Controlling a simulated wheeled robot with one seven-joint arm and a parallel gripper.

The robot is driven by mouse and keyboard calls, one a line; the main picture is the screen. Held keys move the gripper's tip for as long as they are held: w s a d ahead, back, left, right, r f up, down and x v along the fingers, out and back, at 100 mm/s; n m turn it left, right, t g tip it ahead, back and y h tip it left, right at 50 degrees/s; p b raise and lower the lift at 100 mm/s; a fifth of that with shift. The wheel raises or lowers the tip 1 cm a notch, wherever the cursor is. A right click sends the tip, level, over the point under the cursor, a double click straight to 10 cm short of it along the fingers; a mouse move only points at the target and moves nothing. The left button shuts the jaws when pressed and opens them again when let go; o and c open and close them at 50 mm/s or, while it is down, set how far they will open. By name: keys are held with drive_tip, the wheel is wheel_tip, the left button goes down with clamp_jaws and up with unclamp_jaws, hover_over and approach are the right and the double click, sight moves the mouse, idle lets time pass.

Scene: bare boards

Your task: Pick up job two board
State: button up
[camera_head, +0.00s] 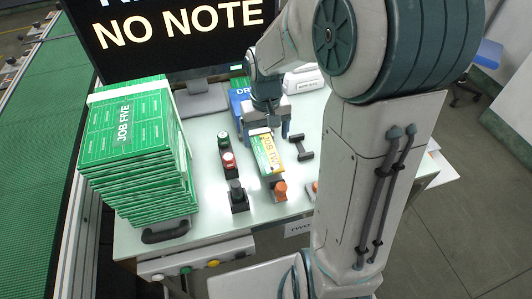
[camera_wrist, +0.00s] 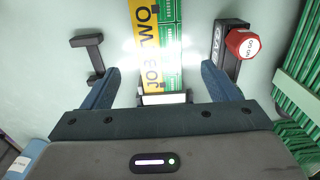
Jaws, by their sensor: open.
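The job two board (camera_head: 268,155) is a green board with a yellow strip, lying on the light table in the head view. In the wrist view the board (camera_wrist: 172,45) shows "JOB TWO" on its yellow strip. My gripper (camera_head: 268,133) is over the board's far end, its fingers apart. In the wrist view my gripper (camera_wrist: 160,78) has one blue finger on each side of the board's near end, with a gap on both sides. Nothing is held. Whether the fingertips are at board height I cannot tell.
A tall stack of green boards marked JOB FIVE (camera_head: 128,135) stands at left. A red button (camera_head: 229,161) and a dark bracket (camera_head: 300,147) flank the job two board. An orange knob (camera_head: 280,189) is at its near end. A monitor (camera_head: 170,35) stands behind.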

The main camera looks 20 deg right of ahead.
sight(266, 153)
wheel_tip(266, 153, down, 5)
drive_tip(key=shift+s+f, duration=0.1)
drive_tip(key=shift+f, duration=0.05)
drive_tip(key=c, duration=1.1)
